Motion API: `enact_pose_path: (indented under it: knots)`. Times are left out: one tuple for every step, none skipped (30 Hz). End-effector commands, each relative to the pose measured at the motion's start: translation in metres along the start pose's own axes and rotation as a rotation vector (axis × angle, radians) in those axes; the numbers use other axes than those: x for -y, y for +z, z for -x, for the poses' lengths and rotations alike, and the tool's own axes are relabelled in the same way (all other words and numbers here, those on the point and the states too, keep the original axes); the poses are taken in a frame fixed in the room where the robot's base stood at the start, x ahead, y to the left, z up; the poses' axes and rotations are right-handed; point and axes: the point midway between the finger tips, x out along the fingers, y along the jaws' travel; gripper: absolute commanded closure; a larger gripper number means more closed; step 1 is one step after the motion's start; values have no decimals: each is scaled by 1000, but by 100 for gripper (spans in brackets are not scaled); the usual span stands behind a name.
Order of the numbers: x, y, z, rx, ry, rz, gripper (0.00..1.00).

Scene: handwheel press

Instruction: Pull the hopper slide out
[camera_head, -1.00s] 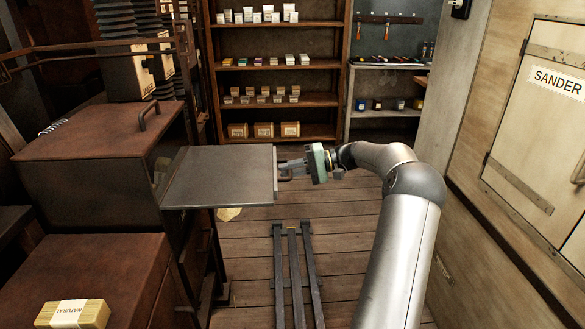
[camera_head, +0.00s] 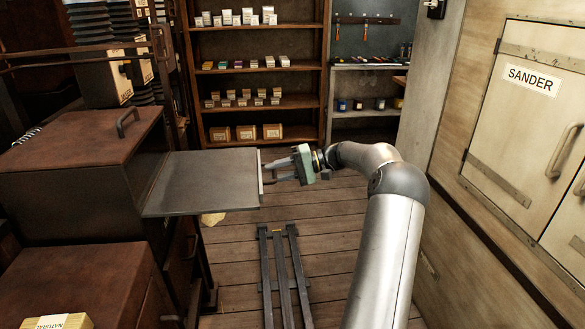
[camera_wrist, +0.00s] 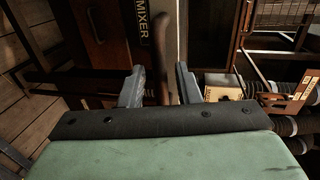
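The hopper slide (camera_head: 200,182) is a flat dark grey plate. It sticks out level to the right from the dark machine box in the head view. A slim handle is at its right edge (camera_head: 261,172). My gripper (camera_head: 272,167) is at that edge, with its fingers pointing left towards the slide. In the wrist view a brown bar (camera_wrist: 162,60), seemingly the slide's handle, passes between the two fingers (camera_wrist: 160,88). Gaps show on both sides of it, so the fingers look open around it. Contact is hard to judge.
A brown box with a handle (camera_head: 85,150) is left of the slide. A dark metal rack (camera_head: 283,270) lies on the plank floor below. SANDER cabinets (camera_head: 520,110) line the right wall, and shelves (camera_head: 262,100) stand at the back.

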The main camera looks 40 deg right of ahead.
Motion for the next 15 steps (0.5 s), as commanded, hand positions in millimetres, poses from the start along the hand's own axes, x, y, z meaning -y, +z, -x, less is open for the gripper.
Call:
enact_pose_path:
  knots:
    - [0, 0, 5, -2, 0, 0, 70]
    - [-1, 0, 9, -3, 0, 0, 70]
    - [-1, -1, 15, -4, 1, -1, 70]
    - [-1, -1, 21, -4, 1, -1, 70]
    - [-1, 0, 27, -5, 1, -1, 70]
    - [-1, -1, 36, -5, 1, -1, 70]
    - [-1, -1, 43, -5, 0, 1, 70]
    - [-1, -1, 51, -6, 1, 1, 70]
    - [-1, 0, 61, -6, 1, 0, 70]
    - [-1, -1, 69, -6, 0, 0, 70]
    - [-1, -1, 76, -6, 0, 0, 70]
    - [-1, 0, 86, -5, 1, 1, 70]
    - [-1, -1, 93, -6, 2, 1, 70]
    - [-1, -1, 101, -5, 1, 0, 70]
    - [-1, -1, 110, -6, 1, 1, 70]
